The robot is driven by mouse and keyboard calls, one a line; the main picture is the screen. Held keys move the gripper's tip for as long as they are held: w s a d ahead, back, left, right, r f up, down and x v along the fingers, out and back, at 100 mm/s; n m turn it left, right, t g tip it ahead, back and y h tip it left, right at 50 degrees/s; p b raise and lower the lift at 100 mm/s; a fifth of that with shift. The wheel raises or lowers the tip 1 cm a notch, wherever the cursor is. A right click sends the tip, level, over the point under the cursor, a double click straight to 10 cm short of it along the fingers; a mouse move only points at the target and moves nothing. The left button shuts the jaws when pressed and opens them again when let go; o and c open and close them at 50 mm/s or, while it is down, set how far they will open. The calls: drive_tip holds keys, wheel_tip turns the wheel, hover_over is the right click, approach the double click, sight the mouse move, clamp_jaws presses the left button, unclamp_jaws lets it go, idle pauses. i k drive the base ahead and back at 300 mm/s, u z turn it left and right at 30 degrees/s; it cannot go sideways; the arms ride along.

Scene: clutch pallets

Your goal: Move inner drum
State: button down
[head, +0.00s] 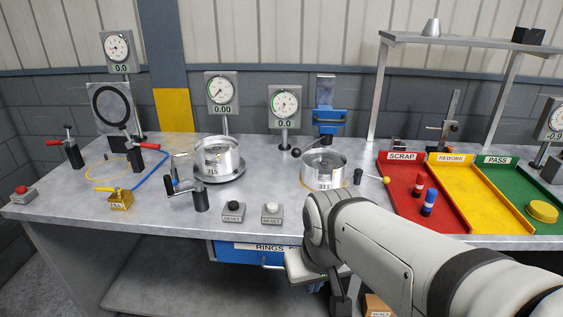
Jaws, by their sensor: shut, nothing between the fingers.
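Two silver drums stand on the grey bench; I cannot tell which is the inner drum. The left drum (217,158), marked "315", sits upright on a round dark plate beneath a gauge. My gripper (342,303) is partly in view at the bottom, below and in front of the bench edge, under my arm. It is shut and holds nothing. It is apart from both drums, and my wrist hides part of it.
Red scrap, yellow rework and green pass trays (462,198) fill the bench's right side. Red and blue cylinders stand in the scrap tray. A blue drawer (262,254) lies below.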

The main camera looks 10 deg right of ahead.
sight(322, 168)
drive_tip(key=z, duration=0.15)
drive_tip(key=i, duration=0.85)
drive_tip(key=u, duration=0.05)
